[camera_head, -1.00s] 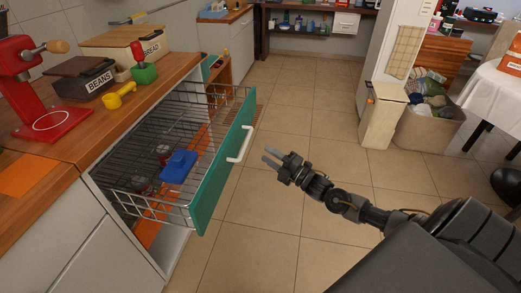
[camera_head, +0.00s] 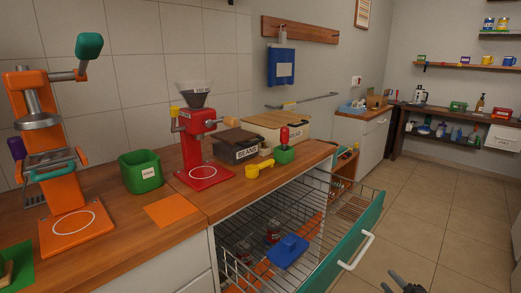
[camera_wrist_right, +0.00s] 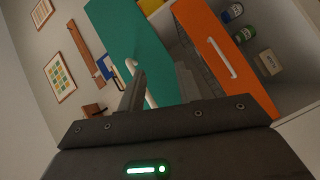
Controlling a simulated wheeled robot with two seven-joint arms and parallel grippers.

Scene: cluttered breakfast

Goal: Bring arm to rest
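My right gripper (camera_head: 404,284) shows only in part at the bottom edge of the head view, to the right of the pulled-out drawer and apart from its handle. In the right wrist view my right gripper (camera_wrist_right: 160,88) has its two dark fingers spread, with nothing held between them. Most of my right arm is out of the head view. My left gripper and arm are not in view.
The wire drawer with a teal front (camera_head: 338,250) stands open, holding a blue container (camera_head: 288,251) and jars. The counter carries a red grinder (camera_head: 200,150), a beans box (camera_head: 236,147) and an orange coffee machine (camera_head: 60,170). Floor (camera_head: 440,215) right of the drawer is clear.

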